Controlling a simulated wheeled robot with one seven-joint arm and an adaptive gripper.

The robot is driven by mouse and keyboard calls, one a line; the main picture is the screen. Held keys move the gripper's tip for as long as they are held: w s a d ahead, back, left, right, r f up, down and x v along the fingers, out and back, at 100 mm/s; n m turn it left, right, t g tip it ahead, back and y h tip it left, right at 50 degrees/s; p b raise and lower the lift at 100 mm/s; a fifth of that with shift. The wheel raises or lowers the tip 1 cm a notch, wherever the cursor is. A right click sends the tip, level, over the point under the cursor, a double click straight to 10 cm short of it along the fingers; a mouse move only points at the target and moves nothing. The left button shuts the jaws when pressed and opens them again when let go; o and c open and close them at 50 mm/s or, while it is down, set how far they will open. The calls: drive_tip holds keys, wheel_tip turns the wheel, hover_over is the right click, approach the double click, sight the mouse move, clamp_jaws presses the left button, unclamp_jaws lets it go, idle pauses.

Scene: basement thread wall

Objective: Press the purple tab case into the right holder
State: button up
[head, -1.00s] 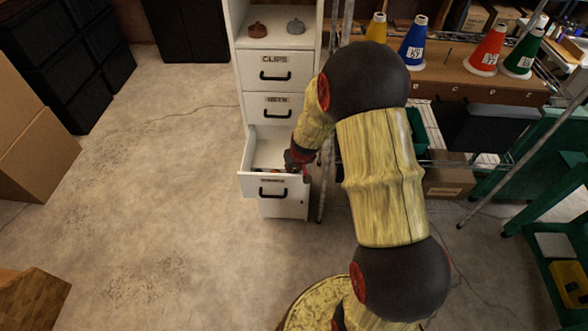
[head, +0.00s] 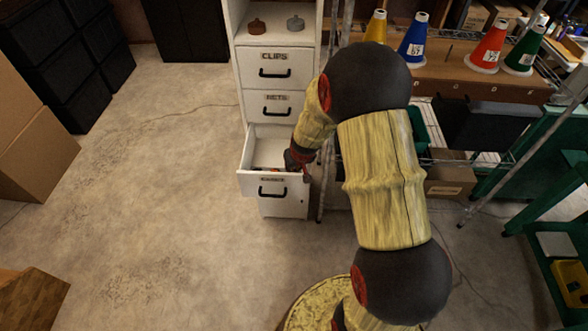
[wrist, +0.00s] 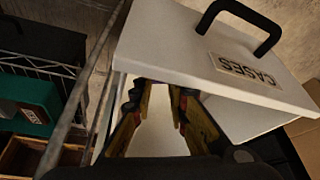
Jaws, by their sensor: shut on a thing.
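The drawer labelled CASES (head: 250,184) stands open at the bottom of the white cabinet. Its front panel, black handle and upside-down label fill the upper part of the wrist view (wrist: 185,45). My gripper (head: 301,170) is at the drawer's right side in the head view. In the wrist view my gripper (wrist: 160,95) has its two fingers apart at the drawer's edge, with a white part of the drawer between them. The fingertips are partly hidden against the drawer.
The white cabinet (head: 277,68) has closed drawers above the open one. A wire rack stands close at its right, with cones (head: 412,45) on the shelf above. Cardboard boxes (head: 40,155) stand at the left. The floor (head: 150,200) in front is clear.

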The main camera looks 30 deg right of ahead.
drive_tip(key=o, duration=0.8)
drive_tip(key=shift+s+f, duration=0.15)
drive_tip(key=shift+f, duration=0.05)
drive_tip(key=shift+o, duration=0.2)
drive_tip(key=shift+a+f, duration=0.1)
drive_tip(key=shift+s, duration=0.1)
drive_tip(key=d+v, duration=0.1)
drive_tip(key=v, duration=1.1)
drive_tip(key=shift+w+a+r, duration=0.25)
drive_tip(key=shift+a, duration=0.05)
drive_tip(key=s+a+f+g, duration=0.2)
drive_tip(key=s, duration=0.3)
drive_tip(key=s+a+r+t, duration=0.1)
drive_tip(key=s+a+r, duration=0.3)
drive_tip(key=r, duration=0.4)
drive_tip(key=s+a+r+n+t+p, duration=0.1)
drive_tip(key=s+a+r, duration=0.4)
drive_tip(key=s+r, duration=0.2)
drive_tip(key=s+a+r+n+t+y+p, duration=0.1)
drive_tip(key=s+a+r, duration=0.3)
drive_tip(key=r, duration=0.6)
drive_tip(key=shift+s+a+r, duration=0.2)
drive_tip(key=shift+s+a, duration=0.05)
drive_tip(key=shift+s, duration=0.8)
